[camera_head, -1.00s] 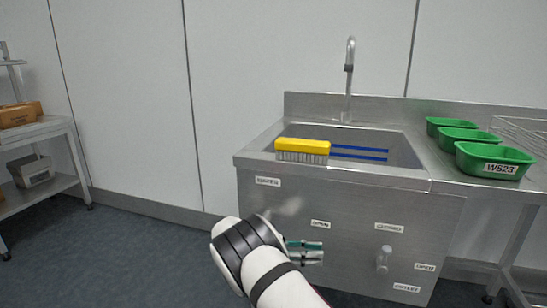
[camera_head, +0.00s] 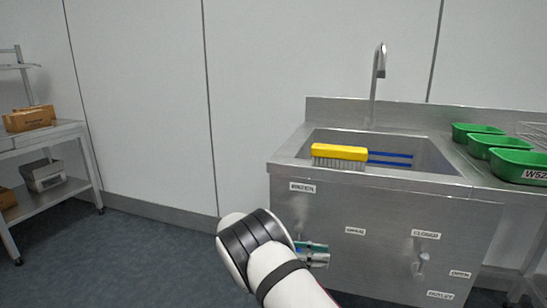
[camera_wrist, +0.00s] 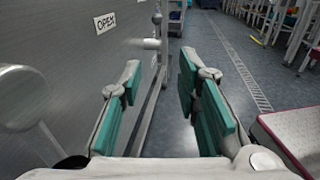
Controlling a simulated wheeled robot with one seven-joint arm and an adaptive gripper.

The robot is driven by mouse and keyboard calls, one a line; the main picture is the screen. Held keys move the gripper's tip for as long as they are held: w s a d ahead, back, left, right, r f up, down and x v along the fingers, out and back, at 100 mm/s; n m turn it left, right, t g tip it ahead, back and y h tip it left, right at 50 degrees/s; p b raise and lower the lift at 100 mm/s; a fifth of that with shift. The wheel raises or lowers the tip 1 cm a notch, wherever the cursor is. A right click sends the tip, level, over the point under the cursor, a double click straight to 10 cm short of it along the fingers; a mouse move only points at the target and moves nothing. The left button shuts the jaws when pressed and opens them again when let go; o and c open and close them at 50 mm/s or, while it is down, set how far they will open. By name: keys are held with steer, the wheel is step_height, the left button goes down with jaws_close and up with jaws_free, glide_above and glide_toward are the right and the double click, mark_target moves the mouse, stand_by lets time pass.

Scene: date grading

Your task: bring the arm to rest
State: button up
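My gripper (camera_wrist: 160,85) shows in the wrist view with its two teal-padded fingers apart and nothing between them. It points along the floor beside the steel sink cabinet. In the head view my gripper (camera_head: 314,254) shows only in part beyond my white and black arm, low in front of the sink cabinet (camera_head: 340,215). In the wrist view the cabinet front (camera_wrist: 70,60) stands close on the left, with an OPEN label (camera_wrist: 106,22) and a blurred round metal knob (camera_wrist: 20,98).
A yellow brush (camera_head: 339,152) lies at the sink (camera_head: 310,138) below the tap (camera_head: 376,85). Several green trays (camera_head: 479,130) stand on the right counter. A shelf rack (camera_head: 50,136) with boxes stands at the left. The floor (camera_head: 130,255) between is clear.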

steer(key=s+d+r+m+g+y, duration=0.1)
steer(key=s+d+r+m+y, duration=0.35)
steer(key=s+r, duration=0.5)
steer(key=s+d+r+m+g+y, duration=0.1)
steer(key=s+d+r+m+y, duration=0.4)
steer(key=s+r, duration=0.4)
steer(key=s+d+r+m+t+y, duration=0.1)
steer(key=s+r+m+t+y, duration=0.25)
steer(key=s, duration=1.05)
steer(key=s+a+f+m+t+y, duration=0.1)
steer(key=s+a+f+m+y, duration=0.1)
steer(key=s, duration=0.4)
steer(key=s+a+f+m+y, duration=0.1)
steer(key=s+a+f+y, duration=0.1)
steer(key=s, duration=0.5)
step_height(320, 180, up, 28)
steer(key=d+t+p, duration=0.1)
steer(key=t+p, duration=0.3)
steer(key=p, duration=2.2)
steer(key=shift+w, duration=0.35)
steer(key=shift+a+r, duration=0.1)
